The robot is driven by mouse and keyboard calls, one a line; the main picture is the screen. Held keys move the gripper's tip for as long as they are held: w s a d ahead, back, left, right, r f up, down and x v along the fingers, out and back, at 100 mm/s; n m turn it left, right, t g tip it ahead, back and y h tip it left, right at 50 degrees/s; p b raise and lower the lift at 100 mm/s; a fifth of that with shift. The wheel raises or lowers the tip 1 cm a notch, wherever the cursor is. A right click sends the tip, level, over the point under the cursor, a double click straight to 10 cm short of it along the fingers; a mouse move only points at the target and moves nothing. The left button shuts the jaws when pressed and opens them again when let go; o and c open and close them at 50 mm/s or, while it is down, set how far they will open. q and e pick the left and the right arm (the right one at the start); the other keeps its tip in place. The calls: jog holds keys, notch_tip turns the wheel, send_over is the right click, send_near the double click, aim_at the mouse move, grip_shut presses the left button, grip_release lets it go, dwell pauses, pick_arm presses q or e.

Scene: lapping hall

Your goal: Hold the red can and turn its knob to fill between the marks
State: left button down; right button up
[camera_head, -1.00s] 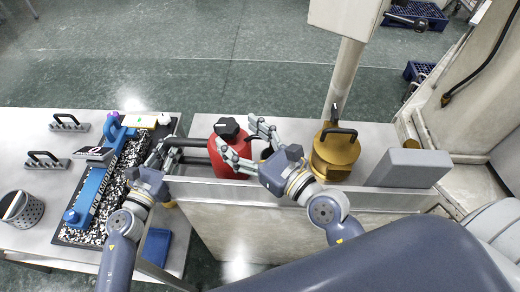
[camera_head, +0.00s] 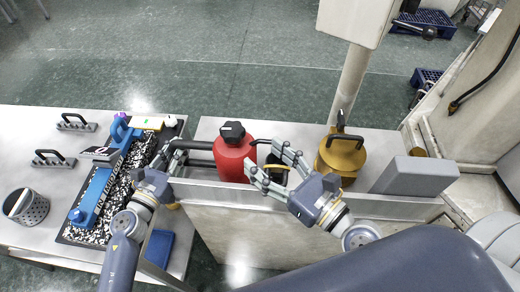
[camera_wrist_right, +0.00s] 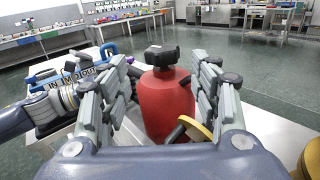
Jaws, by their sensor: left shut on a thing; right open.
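The red can (camera_head: 233,158) stands upright on the middle bench, with a black knob (camera_head: 232,131) on top and dark bars reaching out to its left. My left gripper (camera_head: 172,155) is shut on the end of these bars, left of the can. My right gripper (camera_head: 263,158) is open and empty, just right of the can and below knob height. In the right wrist view the can (camera_wrist_right: 166,103) and knob (camera_wrist_right: 161,56) show between and beyond the open fingers. I cannot make out any fill marks or level.
A brass-coloured round pot (camera_head: 341,158) with a black handle and a grey block (camera_head: 415,176) stand to the right. On the left table (camera_head: 30,160) are a blue tool (camera_head: 90,197), black-handled racks and a perforated cup (camera_head: 27,208). A post rises behind the bench.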

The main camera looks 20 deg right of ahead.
aim_at(232, 132)
jog(key=s+a+r+m+y, duration=0.2)
jog(key=a+m+y, duration=0.15)
jog(key=m, duration=0.35)
jog(key=s+a+r+m+y, duration=0.2)
jog(key=a+m, duration=0.3)
jog(key=m, duration=0.3)
notch_tip(232, 132, up, 8)
jog(key=s+f+m+t+h, duration=0.15)
jog(key=m+t, duration=0.45)
jog(key=m, duration=1.7)
jog(key=w+d+f+m+t+h, duration=0.15)
jog(key=m+h, duration=0.45)
jog(key=m, duration=0.7)
jog(key=w+d+m+h, duration=0.25)
jog(key=m+h, duration=0.35)
jog(key=m, duration=0.6)
notch_tip(232, 132, down, 10)
jog(key=a+m+g+h, duration=0.1)
jog(key=m+g, duration=0.5)
jog(key=m, duration=0.9)
jog(key=shift+t, duration=0.25)
jog(key=w, duration=1.2)
jog(key=shift+w+d, duration=0.15)
jog(key=shift+w, duration=0.1)
